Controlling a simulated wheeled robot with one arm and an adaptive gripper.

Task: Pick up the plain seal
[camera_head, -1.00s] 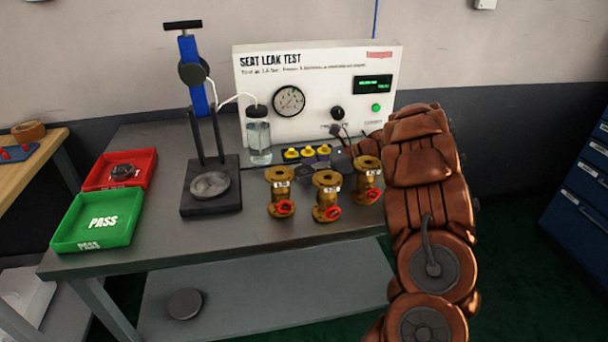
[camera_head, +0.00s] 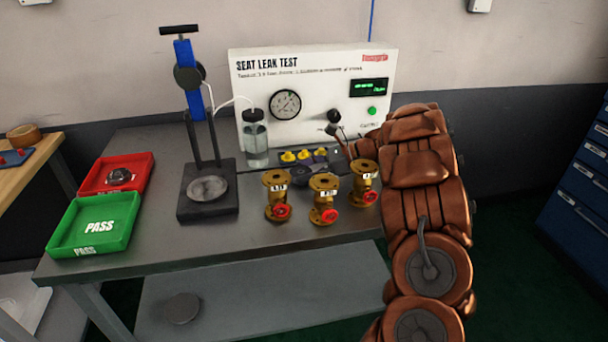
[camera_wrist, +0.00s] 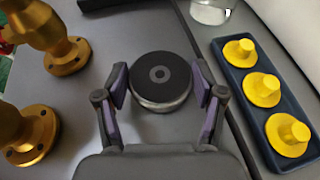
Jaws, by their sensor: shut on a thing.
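A round black disc with a light ring and small hole at its centre, likely the plain seal (camera_wrist: 160,76), shows in the wrist view above a silvery rim. My gripper (camera_wrist: 161,88) has its two purple-padded fingers on either side of it and is shut on it. I cannot tell from this view whether the disc is clear of the bench. In the head view my brown arm reaches behind the brass valves, and the gripper and disc are small, dark and partly hidden there.
Several brass valves (camera_head: 324,200) stand at the bench front. Yellow plugs (camera_wrist: 263,90) sit in a dark blue rack (camera_wrist: 238,84) right of the gripper. The test panel (camera_head: 310,65) and a water jar (camera_head: 255,145) are behind. A press (camera_head: 208,205), red tray (camera_head: 140,165) and green PASS tray (camera_head: 75,238) stand left.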

